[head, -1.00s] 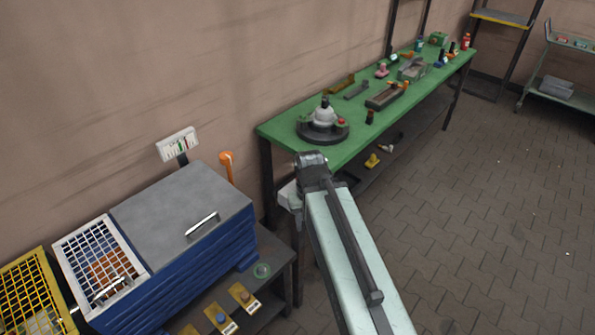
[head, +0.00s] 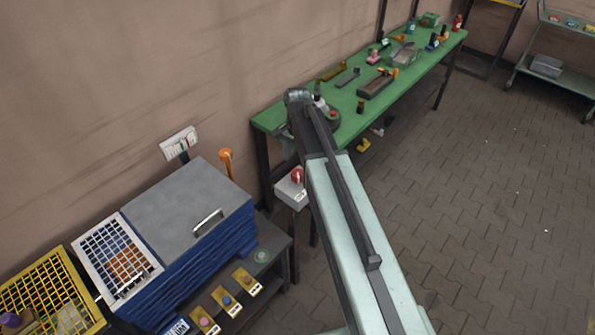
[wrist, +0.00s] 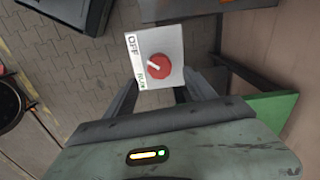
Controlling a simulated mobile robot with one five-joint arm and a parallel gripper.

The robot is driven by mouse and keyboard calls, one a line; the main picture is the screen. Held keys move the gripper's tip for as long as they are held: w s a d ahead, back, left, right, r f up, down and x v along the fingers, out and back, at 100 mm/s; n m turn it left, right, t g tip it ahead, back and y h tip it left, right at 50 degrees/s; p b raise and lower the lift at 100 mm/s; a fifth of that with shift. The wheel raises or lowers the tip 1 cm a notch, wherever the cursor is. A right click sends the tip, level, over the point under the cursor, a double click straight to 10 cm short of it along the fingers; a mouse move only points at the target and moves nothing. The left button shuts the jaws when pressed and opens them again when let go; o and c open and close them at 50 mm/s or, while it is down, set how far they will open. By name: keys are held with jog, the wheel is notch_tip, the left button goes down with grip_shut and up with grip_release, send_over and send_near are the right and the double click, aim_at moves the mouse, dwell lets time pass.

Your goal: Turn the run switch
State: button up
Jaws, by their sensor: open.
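The run switch is a red round knob (wrist: 158,66) on a light grey box (wrist: 172,42), seen nearly face-on in the wrist view. The box face carries the labels OFF and RUN along its left side. The knob's white mark points left in the picture; I cannot tell for sure which label it sits at. In the head view the red knob (head: 297,175) and box (head: 291,193) stand just left of my arm. My gripper (wrist: 163,84) is open and empty, its dark fingers apart on either side of the box's lower part in the picture. I see no contact with the knob.
A green workbench (head: 345,125) with tools and parts runs along the wall. A blue cabinet (head: 200,255) and a dark low shelf (head: 275,262) with yellow-tagged pieces stand at left.

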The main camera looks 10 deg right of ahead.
aim_at(297, 172)
notch_tip(297, 172, down, 7)
jog(key=b, duration=0.6)
jog(key=shift+f, duration=0.1)
